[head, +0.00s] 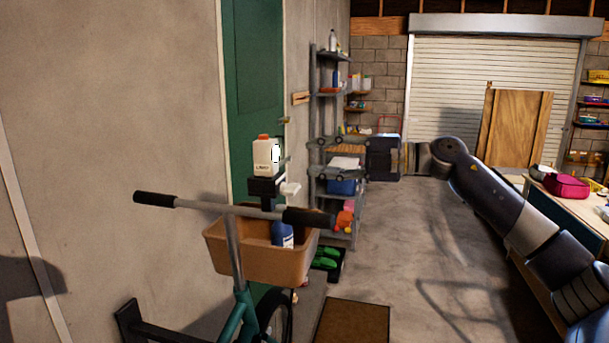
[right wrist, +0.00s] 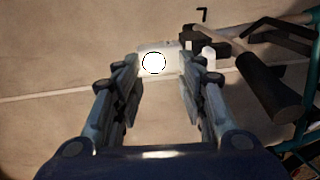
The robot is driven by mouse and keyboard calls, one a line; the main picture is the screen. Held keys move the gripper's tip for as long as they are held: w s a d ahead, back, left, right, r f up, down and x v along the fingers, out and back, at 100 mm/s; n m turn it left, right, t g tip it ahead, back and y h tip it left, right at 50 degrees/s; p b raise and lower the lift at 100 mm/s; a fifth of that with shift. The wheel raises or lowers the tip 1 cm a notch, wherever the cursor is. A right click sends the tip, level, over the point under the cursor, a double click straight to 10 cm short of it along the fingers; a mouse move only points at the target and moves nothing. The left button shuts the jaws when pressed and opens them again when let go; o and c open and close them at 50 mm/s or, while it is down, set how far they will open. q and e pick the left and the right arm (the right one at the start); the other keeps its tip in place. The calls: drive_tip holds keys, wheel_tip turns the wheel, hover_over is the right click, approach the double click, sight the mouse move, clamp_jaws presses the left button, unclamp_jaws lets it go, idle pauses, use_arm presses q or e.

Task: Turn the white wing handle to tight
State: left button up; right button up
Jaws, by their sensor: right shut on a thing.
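The white wing handle (head: 290,188) sticks out to the right of a black holder (head: 264,186), below a white bottle (head: 266,158) with an orange cap. It also shows in the right wrist view (right wrist: 208,56), right of the fingertips. My right gripper (head: 312,156) is right of the bottle and above the handle's level in the head view. Its fingers (right wrist: 161,62) stand apart, with the bottle's bright round spot visible between them. I cannot make out anything held, nor contact with the handle. The handle's mount is partly hidden. My left gripper is not in view.
A bicycle handlebar (head: 240,209) and brown basket (head: 222,250) with a blue bottle (head: 282,235) stand in front of the holder. A green door (head: 252,60) is behind it. Metal shelves (head: 326,90) stand behind my gripper.

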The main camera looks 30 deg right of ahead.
drive_tip(key=f+b+v, duration=0.1)
drive_tip(key=b+v, duration=0.3)
drive_tip(key=v, duration=0.3)
drive_tip(key=shift+s+f+b, duration=0.15)
drive_tip(key=shift+s+b, duration=0.2)
drive_tip(key=shift+s, duration=0.15)
drive_tip(key=shift+w+a, duration=0.1)
